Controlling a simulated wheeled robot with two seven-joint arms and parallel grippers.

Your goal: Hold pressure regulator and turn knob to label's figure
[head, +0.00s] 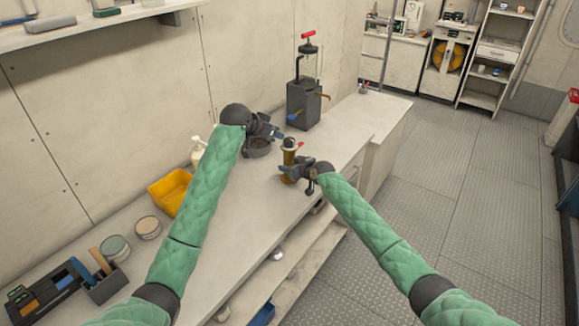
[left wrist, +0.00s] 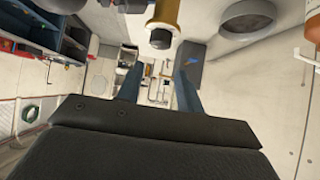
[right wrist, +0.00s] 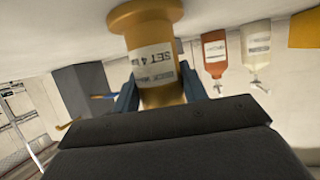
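The brass pressure regulator (head: 289,165) stands upright on the bench, with a dark knob (head: 289,143) on top. A small red part shows beside the knob. In the right wrist view, the regulator's body (right wrist: 150,45) bears a white label (right wrist: 152,66); "SET 4" seems legible, the rest unclear. My right gripper (head: 289,168) has its fingers on both sides of the body, seemingly touching it. My left gripper (head: 278,132) is open and empty, above and behind the regulator. In the left wrist view, the knob (left wrist: 161,38) lies above the open fingers, not between them.
A dark pump-like unit (head: 303,104) stands farther along the bench. A round grey dish (head: 258,149) lies behind the regulator. A yellow bin (head: 169,190), pump bottles, tins (head: 116,247) and a tool holder (head: 104,284) stand toward the left. The bench front near the regulator is clear.

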